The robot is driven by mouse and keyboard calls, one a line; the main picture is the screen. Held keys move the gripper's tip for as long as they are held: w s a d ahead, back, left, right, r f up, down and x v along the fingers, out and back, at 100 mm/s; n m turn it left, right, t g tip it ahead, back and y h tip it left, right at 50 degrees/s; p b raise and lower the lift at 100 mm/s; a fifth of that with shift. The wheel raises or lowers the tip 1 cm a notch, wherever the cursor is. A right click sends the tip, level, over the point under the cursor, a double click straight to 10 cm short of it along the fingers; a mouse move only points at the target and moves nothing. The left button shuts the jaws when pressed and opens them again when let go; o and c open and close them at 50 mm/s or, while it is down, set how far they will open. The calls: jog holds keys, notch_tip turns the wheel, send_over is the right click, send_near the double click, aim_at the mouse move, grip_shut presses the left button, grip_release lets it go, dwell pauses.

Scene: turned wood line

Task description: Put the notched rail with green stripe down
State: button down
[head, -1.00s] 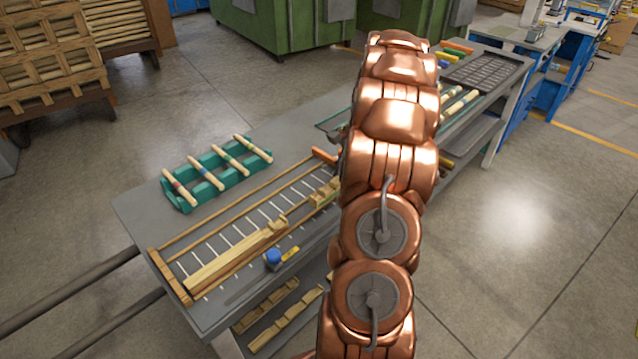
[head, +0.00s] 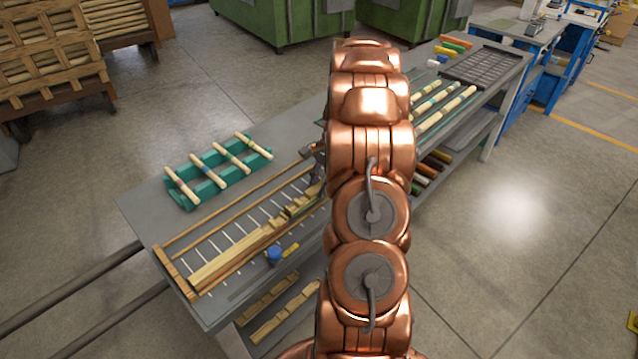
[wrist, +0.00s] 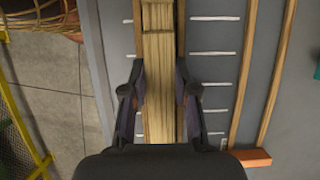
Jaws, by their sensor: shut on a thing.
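My gripper (wrist: 159,70) is shut on a pale wooden rail (wrist: 158,105), one finger on each long side, in the wrist view. The rail lies lengthwise under the palm, with another wooden piece (wrist: 158,16) directly beyond it. No green stripe shows on the held part. In the head view my gripper (head: 318,152) is low over the right end of the marked work area, mostly behind my arm. Notched wood (head: 290,212) shows beside it there. Whether the rail touches the table cannot be told.
A long wooden rail (head: 225,261) lies in the slatted work area on the grey table (head: 145,215). A teal rack (head: 182,196) with several striped spindles stands behind. An orange block (wrist: 252,158) is nearby.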

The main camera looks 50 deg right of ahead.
jog(key=shift+f, duration=0.65)
jog(key=c, duration=0.9)
grip_release()
jog(key=shift+r, duration=0.1)
jog(key=shift+r, duration=0.25)
jog(key=shift+b+v, duration=1.7)
jog(key=shift+v, duration=4.55)
